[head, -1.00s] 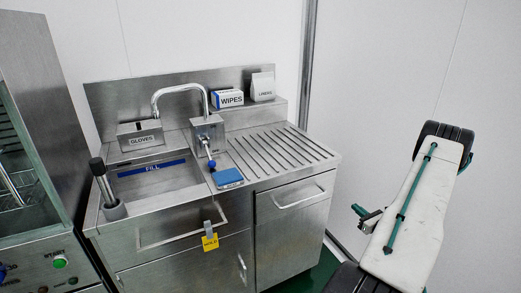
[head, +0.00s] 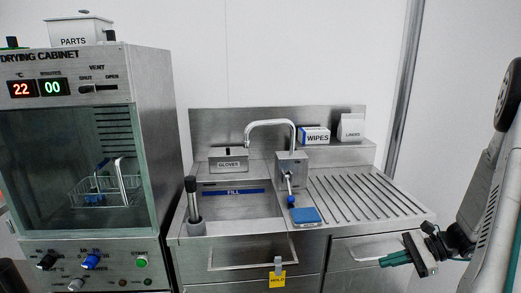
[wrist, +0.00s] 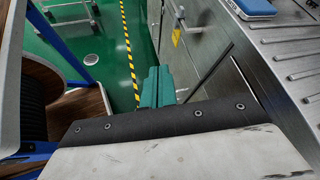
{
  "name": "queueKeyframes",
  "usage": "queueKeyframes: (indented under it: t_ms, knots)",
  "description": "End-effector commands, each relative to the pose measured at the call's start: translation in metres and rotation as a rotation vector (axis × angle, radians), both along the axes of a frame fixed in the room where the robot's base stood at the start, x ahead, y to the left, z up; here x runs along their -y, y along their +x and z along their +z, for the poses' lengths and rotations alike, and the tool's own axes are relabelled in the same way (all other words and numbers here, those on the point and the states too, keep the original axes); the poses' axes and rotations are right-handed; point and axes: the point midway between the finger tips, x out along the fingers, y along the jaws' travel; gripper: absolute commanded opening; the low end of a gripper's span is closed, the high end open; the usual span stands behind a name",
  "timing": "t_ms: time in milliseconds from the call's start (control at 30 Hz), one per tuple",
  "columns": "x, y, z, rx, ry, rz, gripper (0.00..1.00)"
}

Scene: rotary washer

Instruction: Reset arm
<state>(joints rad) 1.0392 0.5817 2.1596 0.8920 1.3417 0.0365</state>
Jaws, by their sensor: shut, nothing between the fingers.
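My gripper (head: 396,258) is at the lower right in the head view, with its green fingers pointing left in front of the sink unit's right-hand door. The fingers are together and hold nothing. In the wrist view my gripper (wrist: 157,88) shows as two green fingers side by side above the floor, beside the steel cabinet front. My arm rises along the right edge of the head view.
A drying cabinet (head: 150,150) with a wire basket (head: 105,188) inside stands at left. Green floor (wrist: 110,60) shows in the wrist view.

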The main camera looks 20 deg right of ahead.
Motion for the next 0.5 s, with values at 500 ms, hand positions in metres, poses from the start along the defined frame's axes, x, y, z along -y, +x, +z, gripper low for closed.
queueKeyframes:
  t_ms: [500]
  knots:
    - [-0.148, -0.069, 0.123, 0.073, -0.615, 0.913, 0.0]
